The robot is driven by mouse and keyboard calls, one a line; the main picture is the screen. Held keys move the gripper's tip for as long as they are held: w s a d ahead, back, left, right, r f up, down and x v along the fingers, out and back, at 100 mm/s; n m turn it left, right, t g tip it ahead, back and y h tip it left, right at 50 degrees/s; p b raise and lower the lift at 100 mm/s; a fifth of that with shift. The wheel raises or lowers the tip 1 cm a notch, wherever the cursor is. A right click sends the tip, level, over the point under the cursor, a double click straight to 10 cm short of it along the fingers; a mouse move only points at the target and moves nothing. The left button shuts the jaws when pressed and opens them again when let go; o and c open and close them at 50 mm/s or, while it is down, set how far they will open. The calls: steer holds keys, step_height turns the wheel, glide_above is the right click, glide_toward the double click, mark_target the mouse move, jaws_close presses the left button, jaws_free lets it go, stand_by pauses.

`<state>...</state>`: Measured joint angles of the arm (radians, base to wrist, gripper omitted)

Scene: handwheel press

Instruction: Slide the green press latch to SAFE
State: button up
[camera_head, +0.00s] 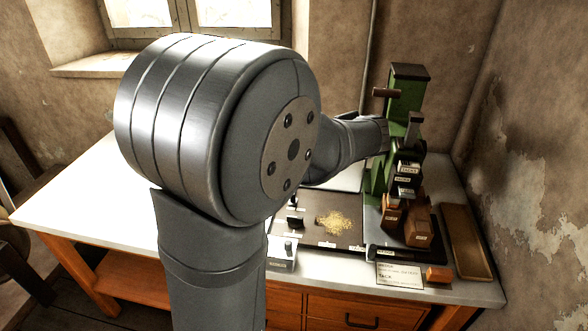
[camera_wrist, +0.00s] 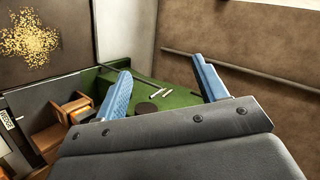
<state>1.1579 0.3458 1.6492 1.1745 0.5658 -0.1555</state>
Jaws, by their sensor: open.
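The green press (camera_head: 407,92) stands at the back right of the bench, with a dark cap and a brown handle (camera_head: 386,92). My arm reaches in from the left and its end is beside the press in the head view; the fingers cannot be made out there. In the wrist view my gripper (camera_wrist: 162,66) is open, its two blue fingers apart with nothing between them. Green press surface (camera_wrist: 183,99) shows behind and between the fingers, with small pale pins (camera_wrist: 158,94) on it. I cannot pick out the latch or its SAFE mark.
Brown labelled blocks (camera_head: 417,226) stand in front of the press. A brass tray (camera_head: 466,242) lies at the right and an orange block (camera_head: 438,274) at the front edge. Yellow grains (camera_head: 336,221) lie on a dark mat. The left bench top (camera_head: 85,195) is clear.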

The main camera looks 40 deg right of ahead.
steer(key=w+a+f+n+g+y, duration=0.1)
steer(key=w+a+f+n+g, duration=0.1)
steer(key=w+f+n, duration=0.2)
steer(key=w+a+f+n+g+y, duration=0.1)
steer(key=w+a+f+n+g, duration=0.1)
steer(key=f, duration=0.5)
steer(key=w+a+f+n+g+y, duration=0.1)
steer(key=w+a+f+n+g, duration=0.1)
steer(key=w+f+n, duration=0.3)
steer(key=shift+w+a+f+n+g+y, duration=0.15)
steer(key=shift+w+g, duration=0.1)
steer(key=shift+w, duration=0.15)
steer(key=shift+w+a+n+g+y, duration=0.1)
steer(key=shift+w+n+g, duration=0.1)
steer(key=shift+w, duration=0.2)
steer(key=shift+w+a+f+n+g+y, duration=0.15)
steer(key=shift+w+g, duration=0.1)
steer(key=shift+w, duration=0.15)
steer(key=shift+w+d+f, duration=0.1)
steer(key=shift+f, duration=0.45)
step_height(320, 180, down, 9)
steer(key=shift+r, duration=0.1)
steer(key=shift+c, duration=0.3)
steer(key=c, duration=1.1)
